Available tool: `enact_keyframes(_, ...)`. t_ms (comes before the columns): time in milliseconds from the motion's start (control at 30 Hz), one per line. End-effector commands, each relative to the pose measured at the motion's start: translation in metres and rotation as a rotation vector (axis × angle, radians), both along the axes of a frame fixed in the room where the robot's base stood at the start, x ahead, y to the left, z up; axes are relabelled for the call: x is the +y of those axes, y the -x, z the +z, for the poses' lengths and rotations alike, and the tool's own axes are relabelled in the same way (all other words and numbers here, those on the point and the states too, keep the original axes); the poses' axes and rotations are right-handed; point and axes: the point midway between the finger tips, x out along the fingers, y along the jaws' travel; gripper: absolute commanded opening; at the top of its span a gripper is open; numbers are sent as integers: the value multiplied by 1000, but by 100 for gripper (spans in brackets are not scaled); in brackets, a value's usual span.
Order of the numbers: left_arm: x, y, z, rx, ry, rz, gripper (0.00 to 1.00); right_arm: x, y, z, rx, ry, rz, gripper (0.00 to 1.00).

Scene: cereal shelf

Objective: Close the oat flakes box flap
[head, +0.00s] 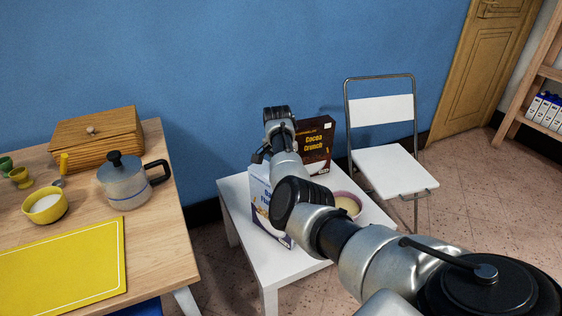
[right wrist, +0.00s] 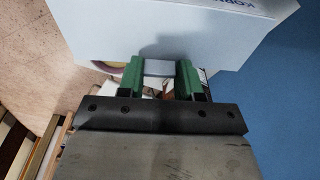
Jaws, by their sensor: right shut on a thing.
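The oat flakes box (head: 262,202), white and blue with its label partly hidden, stands on a small white table (head: 290,270). My right arm reaches across it and covers much of it. In the right wrist view the pale box (right wrist: 170,25) fills the top, with cut-off lettering at its upper right. My right gripper (right wrist: 160,72) has its green fingers at the box edge, shut on a thin pale piece between them, which looks like the box flap (right wrist: 159,67). In the head view the fingertips are mostly hidden. My left gripper is not in view.
A brown Cocoa Crunch box (head: 315,143) stands just behind, and a bowl (head: 347,204) sits to the right on the same table. A white folding chair (head: 393,168) is right of the table. A wooden table (head: 150,230) with a moka pot (head: 124,184) is left.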

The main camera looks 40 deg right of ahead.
Motion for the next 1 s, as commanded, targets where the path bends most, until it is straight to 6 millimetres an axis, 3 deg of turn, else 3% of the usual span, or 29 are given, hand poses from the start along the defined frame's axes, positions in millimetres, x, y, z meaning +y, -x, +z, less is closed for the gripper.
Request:
enact_keyframes(200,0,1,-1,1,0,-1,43,-1,0,-1,2,-13,-1,11)
enact_keyframes(233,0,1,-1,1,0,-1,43,-1,0,-1,2,-13,-1,36)
enact_keyframes(400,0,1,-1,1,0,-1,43,-1,0,-1,2,-12,0,62)
enact_keyframes(767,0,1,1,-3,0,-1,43,0,0,6,1,-11,0,62)
enact_keyframes(1000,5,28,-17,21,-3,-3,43,4,0,50,-1,-10,-1,62)
